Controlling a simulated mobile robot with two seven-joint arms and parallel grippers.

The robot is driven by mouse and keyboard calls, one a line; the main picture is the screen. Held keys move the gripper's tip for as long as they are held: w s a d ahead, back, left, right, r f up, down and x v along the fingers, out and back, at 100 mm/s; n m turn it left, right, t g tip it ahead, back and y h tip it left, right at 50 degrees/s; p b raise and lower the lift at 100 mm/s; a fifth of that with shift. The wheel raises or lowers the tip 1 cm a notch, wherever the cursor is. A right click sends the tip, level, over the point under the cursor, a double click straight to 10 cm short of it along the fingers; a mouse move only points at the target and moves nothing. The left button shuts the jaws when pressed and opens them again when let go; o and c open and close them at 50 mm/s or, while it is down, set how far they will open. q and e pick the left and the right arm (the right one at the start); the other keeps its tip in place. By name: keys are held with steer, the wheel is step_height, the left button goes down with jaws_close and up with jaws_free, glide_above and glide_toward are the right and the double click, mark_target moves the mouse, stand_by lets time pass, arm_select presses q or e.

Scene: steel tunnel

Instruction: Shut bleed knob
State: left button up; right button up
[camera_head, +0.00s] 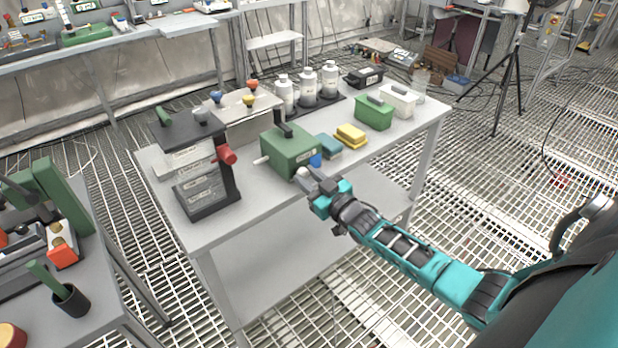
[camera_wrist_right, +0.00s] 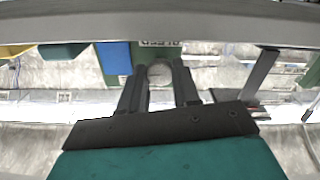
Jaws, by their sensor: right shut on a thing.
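A green pump box (camera_head: 287,152) with a black lever on top stands near the front edge of the grey table. A pale, round bleed knob (camera_head: 301,173) sticks out low on its near face. My right gripper (camera_head: 310,181) reaches in from the right and is shut on this knob. In the right wrist view, the pale knob (camera_wrist_right: 160,73) sits between the two dark fingers (camera_wrist_right: 159,85), under a label on the green box that is only partly readable. A blue part (camera_head: 315,160) sits beside the knob on the box. My left gripper is not in view.
A black rack (camera_head: 212,202) with a red knob (camera_head: 227,154) stands left of the box. A teal block (camera_head: 328,146) and a yellow block (camera_head: 351,134) lie to its right. Grey bottles (camera_head: 307,88) stand behind. The table's front right is clear.

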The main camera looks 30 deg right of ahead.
stand_by(0.4)
steer(key=o, duration=1.1)
steer(key=shift+c, duration=0.2)
steer(key=s+d+p, duration=0.1)
steer(key=s, duration=1.2)
steer(key=s+a+f+g, duration=0.3)
steer(key=s+a, duration=0.3)
steer(key=a, duration=0.3)
steer(key=s+a+f+g, duration=0.3)
steer(key=s+a+g, duration=0.1)
steer(key=a, duration=0.5)
steer(key=shift+s+a+f+m+y, duration=0.2)
steer(key=shift+s+a+m+y, duration=0.15)
steer(key=shift+s, duration=0.5)
